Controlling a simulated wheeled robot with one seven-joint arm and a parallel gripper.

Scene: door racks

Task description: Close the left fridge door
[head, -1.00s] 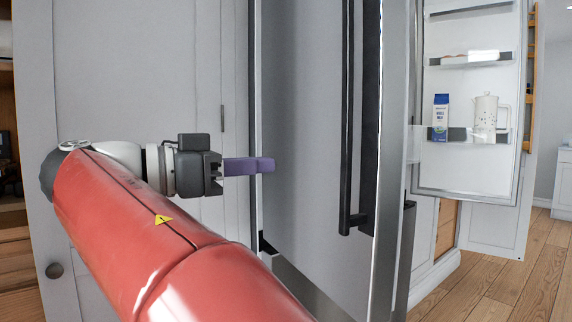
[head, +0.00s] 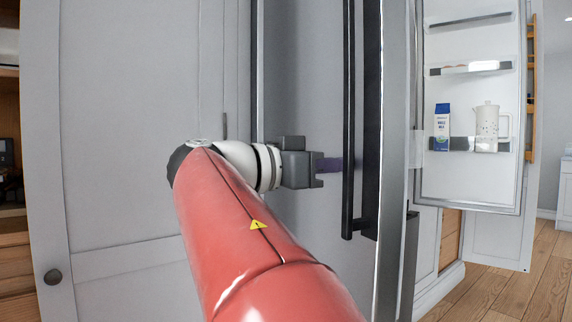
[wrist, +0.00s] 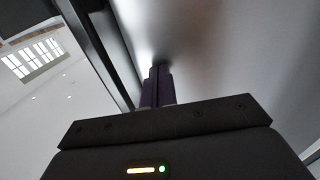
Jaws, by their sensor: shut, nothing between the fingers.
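The left fridge door (head: 300,90) is a tall grey steel panel in the middle of the head view. Its long black vertical handle (head: 348,120) runs near the right side, and a bright edge (head: 393,150) shows beyond it. How far the door stands open is hard to tell. My gripper (head: 338,165) is in front of the panel, left of the handle, with its purple fingers pointing right. In the wrist view the fingers (wrist: 157,88) are together and empty, with tips touching or very close to the steel surface (wrist: 215,60). The handle (wrist: 98,50) is to their left.
The right fridge door (head: 470,105) stands open, with a milk carton (head: 442,123) and a white pitcher (head: 487,125) on its shelf. Wooden floor (head: 490,285) is open at the lower right.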

